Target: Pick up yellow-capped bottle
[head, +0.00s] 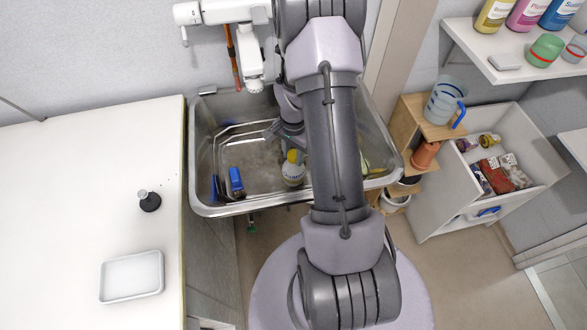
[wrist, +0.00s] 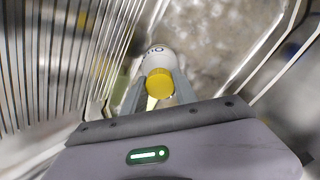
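The yellow-capped bottle (head: 292,174) has a white body with dark lettering and sits in the metal washtub basin, left of my arm in the head view. In the wrist view its yellow cap (wrist: 159,84) faces the camera, with the white body (wrist: 159,60) beyond it. My gripper (wrist: 160,82) has its two fingers spread, one on each side of the bottle. I cannot tell whether either finger touches it. In the head view my gripper (head: 274,133) is over the basin, partly hidden by my arm.
The basin (head: 197,150) has raised walls and a wire rack (wrist: 50,65) inside. A blue brush-like item (head: 236,182) lies left of the bottle. A white faucet (head: 250,65) hangs at the back. A white counter (head: 90,210) is left; shelves (head: 475,200) are right.

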